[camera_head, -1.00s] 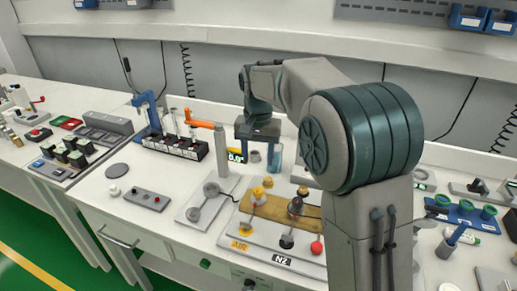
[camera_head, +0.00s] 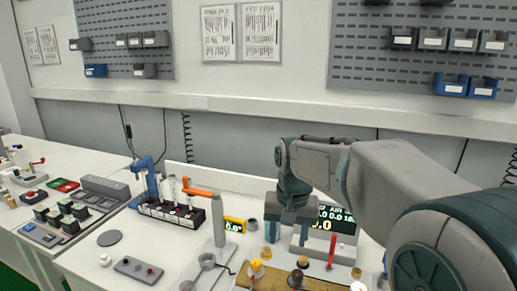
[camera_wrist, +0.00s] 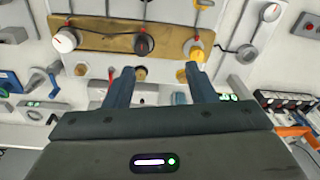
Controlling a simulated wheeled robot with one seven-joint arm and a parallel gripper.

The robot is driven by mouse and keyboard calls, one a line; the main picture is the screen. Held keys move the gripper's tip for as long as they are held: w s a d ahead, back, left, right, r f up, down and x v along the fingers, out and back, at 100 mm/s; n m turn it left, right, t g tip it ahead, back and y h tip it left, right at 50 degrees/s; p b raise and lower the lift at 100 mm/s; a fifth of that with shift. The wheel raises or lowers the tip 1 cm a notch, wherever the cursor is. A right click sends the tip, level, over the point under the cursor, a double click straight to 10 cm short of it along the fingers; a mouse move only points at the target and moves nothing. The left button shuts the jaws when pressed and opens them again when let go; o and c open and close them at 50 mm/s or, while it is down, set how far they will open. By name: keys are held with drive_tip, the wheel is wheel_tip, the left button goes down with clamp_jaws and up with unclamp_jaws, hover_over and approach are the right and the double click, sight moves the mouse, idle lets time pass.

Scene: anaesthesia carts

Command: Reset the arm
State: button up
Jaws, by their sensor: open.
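My gripper (camera_head: 286,234) hangs over the bench right of the orange-handled post (camera_head: 218,220), in front of a dark display (camera_head: 338,222) with lit digits. In the wrist view its two blue fingers (camera_wrist: 160,72) are spread apart with nothing held between them. Beyond the fingertips in that view are a brass-coloured plate (camera_wrist: 112,42), a white knob (camera_wrist: 65,40), a dark knob with a red part (camera_wrist: 143,44) and a yellow knob (camera_wrist: 193,50). The gripper is apart from these knobs. My arm reaches in from the lower right of the head view and hides the bench there.
A dark rack of vials (camera_head: 172,216) and a blue clamp stand (camera_head: 150,180) stand left of the post. Pegboards with bins (camera_head: 425,60) hang on the wall above a shelf edge (camera_head: 240,108).

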drive_tip(key=s+d+f+t, duration=0.1)
drive_tip(key=s+d+f, duration=0.2)
drive_tip(key=s, duration=0.6)
drive_tip(key=s+d+f+n+t, duration=0.1)
drive_tip(key=s+d+f, duration=0.2)
drive_tip(key=s, duration=0.6)
drive_tip(key=shift+d, duration=1.1)
drive_tip(key=shift+w, duration=0.1)
